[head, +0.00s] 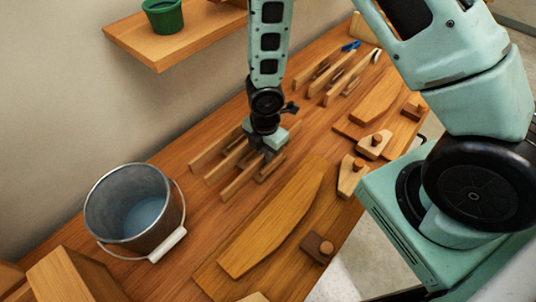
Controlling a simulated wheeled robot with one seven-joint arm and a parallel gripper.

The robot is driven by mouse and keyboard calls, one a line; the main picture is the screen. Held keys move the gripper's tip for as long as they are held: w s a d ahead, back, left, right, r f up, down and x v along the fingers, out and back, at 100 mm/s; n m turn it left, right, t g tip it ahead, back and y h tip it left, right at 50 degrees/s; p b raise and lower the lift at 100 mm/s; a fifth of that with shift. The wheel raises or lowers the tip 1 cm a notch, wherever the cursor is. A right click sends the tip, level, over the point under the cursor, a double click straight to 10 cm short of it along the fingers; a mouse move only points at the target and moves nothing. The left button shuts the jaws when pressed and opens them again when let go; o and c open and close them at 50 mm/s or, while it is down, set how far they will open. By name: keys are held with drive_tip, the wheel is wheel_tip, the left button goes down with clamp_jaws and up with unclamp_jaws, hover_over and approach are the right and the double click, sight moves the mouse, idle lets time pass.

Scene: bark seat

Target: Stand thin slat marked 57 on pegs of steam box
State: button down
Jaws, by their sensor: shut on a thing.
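My gripper (266,152) points down over the workbench, among a group of thin wooden slats standing on edge. It is shut on a slat, mostly hidden under the fingers, and I cannot tell which one it is. Nearby slats include a far one (214,149), a middle one (227,164) and a near one (239,181). No mark such as 57 is readable. I cannot make out pegs, nor tell for certain which thing is the steam box.
A metal bucket (117,209) with water stands at left; wooden blocks (62,279) sit at lower left. A curved board (277,222) lies in front, with knobbed wooden pieces (351,175) at right. More slats (341,80) stand farther back. A shelf (178,38) holds a green pot (163,15).

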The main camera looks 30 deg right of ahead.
wheel_tip(320, 180, up, 13)
drive_tip(key=p, duration=1.1)
drive_tip(key=shift+p, duration=0.35)
drive_tip(key=shift+s, duration=0.1)
